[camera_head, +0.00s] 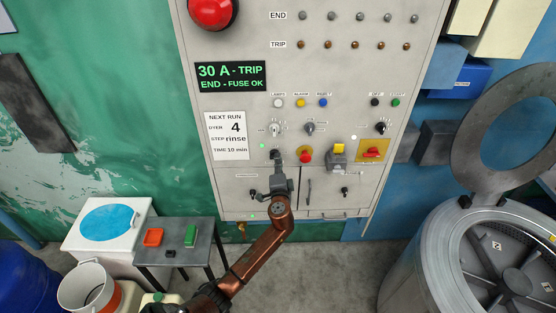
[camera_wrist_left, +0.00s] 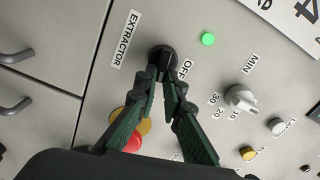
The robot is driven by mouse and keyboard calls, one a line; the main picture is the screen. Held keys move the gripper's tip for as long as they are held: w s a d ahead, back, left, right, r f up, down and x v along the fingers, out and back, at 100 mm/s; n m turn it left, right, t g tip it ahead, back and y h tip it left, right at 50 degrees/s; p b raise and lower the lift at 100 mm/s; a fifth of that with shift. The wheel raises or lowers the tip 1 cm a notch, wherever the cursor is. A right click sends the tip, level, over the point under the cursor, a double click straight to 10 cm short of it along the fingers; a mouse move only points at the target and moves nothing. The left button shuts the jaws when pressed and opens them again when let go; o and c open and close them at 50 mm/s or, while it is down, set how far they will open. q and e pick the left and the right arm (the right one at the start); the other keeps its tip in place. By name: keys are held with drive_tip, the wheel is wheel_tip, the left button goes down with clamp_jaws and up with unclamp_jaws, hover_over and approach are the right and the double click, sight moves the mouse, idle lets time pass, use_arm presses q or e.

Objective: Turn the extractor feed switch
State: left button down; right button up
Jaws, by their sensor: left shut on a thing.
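The extractor feed switch is a black round knob (camera_wrist_left: 163,55) on the pale control panel (camera_head: 232,135), between the labels EXTRACTOR (camera_wrist_left: 125,39) and OFF (camera_wrist_left: 186,70) in the left wrist view. My left gripper (camera_head: 277,160) reaches up to the panel in the head view and mostly covers the switch. In the left wrist view its two dark green fingers (camera_wrist_left: 167,84) close together on the near side of the knob, shut on it. The fingertips hide part of the knob, so its pointer setting is unclear.
A lit green lamp (camera_wrist_left: 207,39) sits beside the switch. A pale timer knob (camera_wrist_left: 240,99) and a red button on yellow (camera_head: 305,156) are close by. A yellow-topped switch (camera_head: 338,149) stands further right. A grey drum machine (camera_head: 430,245) stands at right, a small table (camera_head: 190,228) at left.

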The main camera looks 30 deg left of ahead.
use_arm(q)
drive_tip(key=shift+f+m, duration=0.1)
drive_tip(key=shift+m, duration=0.9)
drive_tip(key=c, duration=2)
unclamp_jaws()
drive_tip(key=shift+c, duration=0.2)
drive_tip(key=shift+f, duration=0.1)
drive_tip(key=v, duration=1.2)
drive_tip(key=shift+d, duration=0.1)
